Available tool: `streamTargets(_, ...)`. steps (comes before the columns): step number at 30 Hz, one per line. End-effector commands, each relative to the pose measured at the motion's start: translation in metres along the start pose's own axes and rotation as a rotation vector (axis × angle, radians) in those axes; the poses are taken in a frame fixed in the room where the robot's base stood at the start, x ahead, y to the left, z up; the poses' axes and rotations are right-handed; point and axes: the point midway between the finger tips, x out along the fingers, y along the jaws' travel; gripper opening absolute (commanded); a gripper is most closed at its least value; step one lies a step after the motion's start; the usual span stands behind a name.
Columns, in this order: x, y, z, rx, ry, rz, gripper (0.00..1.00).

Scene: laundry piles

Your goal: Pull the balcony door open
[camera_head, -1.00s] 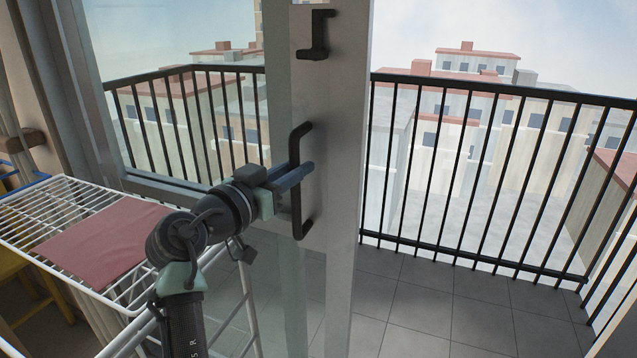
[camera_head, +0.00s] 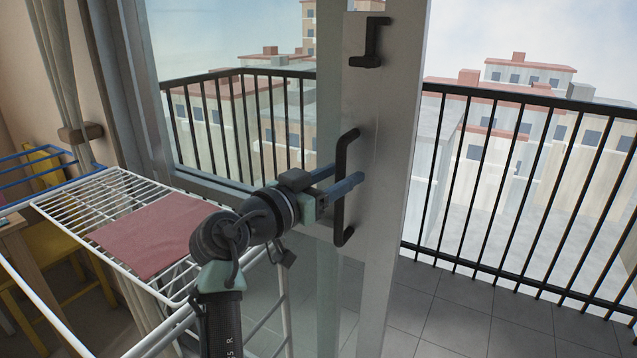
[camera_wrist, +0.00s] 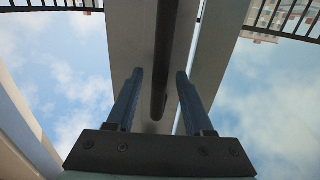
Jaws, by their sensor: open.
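The balcony door (camera_head: 385,140) is a grey-framed glass door standing ajar, with open balcony showing to the right of its edge. Its black upright bar handle (camera_head: 339,215) is on the door's frame and also shows in the wrist view (camera_wrist: 163,60). My gripper (camera_head: 348,178) is at the middle of the handle, coming from the left. Its two blue fingers (camera_wrist: 158,75) are open, one on each side of the bar. In the wrist view there is a gap between the bar and each finger, so the bar is not gripped.
A black latch (camera_head: 370,45) sits above the handle. A white drying rack (camera_head: 75,205) with a red cloth (camera_head: 155,235) stands left, close to my arm. A black balcony railing (camera_head: 520,190) and bare tiled floor (camera_head: 460,325) lie beyond the door.

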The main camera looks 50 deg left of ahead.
Motion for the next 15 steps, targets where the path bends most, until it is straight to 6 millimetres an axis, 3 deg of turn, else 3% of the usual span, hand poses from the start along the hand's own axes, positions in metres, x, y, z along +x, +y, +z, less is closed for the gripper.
streamTargets(15,-0.102,-0.001,0.0,0.002,0.001,-0.005,0.52)
